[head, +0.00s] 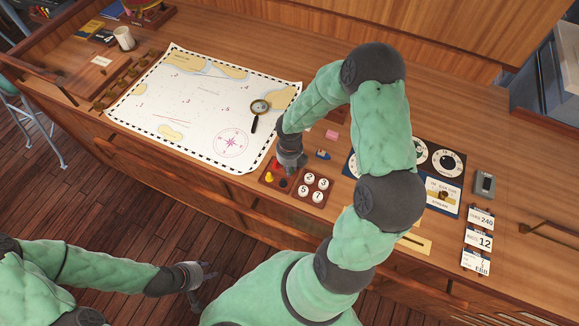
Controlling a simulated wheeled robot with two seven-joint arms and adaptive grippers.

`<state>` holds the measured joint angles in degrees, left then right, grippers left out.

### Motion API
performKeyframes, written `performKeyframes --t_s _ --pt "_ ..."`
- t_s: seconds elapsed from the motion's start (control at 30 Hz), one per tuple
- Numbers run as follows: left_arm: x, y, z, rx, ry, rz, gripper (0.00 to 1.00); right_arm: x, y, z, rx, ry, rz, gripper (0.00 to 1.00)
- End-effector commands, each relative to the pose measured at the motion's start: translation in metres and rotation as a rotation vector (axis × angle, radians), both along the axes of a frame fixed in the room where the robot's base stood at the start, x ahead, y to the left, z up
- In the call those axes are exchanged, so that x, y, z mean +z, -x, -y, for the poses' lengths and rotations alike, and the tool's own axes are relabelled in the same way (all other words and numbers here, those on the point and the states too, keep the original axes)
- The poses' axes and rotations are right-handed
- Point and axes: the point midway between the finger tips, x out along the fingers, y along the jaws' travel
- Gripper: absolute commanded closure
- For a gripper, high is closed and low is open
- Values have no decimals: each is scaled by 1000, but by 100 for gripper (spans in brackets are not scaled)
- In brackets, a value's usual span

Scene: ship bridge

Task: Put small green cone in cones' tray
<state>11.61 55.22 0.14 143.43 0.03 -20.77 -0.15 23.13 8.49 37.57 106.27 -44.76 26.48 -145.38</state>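The small brown tray (268,182) sits near the desk's front edge. It holds a yellow cone (269,177), a dark piece and a red piece partly covered by my gripper. My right gripper (291,166) points down over the tray's back edge; its fingertips are too small and covered to tell whether it is open or holds anything. I cannot make out a green cone; it may be hidden by the gripper. My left gripper (207,285) hangs low at the lower left, away from the desk, with its fingers spread and empty.
A tray of numbered white discs (313,187) adjoins on the right. A chart (190,105) with a magnifying glass (259,109) lies to the left. A pink block (331,134) and a small blue item (322,155) lie behind. Dial boards (440,160) stand right of my arm.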

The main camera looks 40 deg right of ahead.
Motion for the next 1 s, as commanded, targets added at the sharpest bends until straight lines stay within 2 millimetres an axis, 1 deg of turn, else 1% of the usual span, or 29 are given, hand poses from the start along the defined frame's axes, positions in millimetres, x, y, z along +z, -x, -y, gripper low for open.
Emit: performKeyframes --t_s 0.07,0.33,0.47,0.57,0.9,1.0 --pt "0 0 0 0 0 0 60 -1 0 0 0 0 0 67" --pt "0 0 0 0 0 0 60 0 0 0 0 0 0 67" --pt "2 0 0 0 0 0 60 5 0 0 -1 0 1 67" --pt "5 0 0 0 0 0 60 17 -1 0 0 2 2 67" --pt "19 0 0 0 0 0 60 84 -1 0 -1 1 4 67" --pt "21 0 0 0 0 0 60 100 0 0 -1 1 3 67"
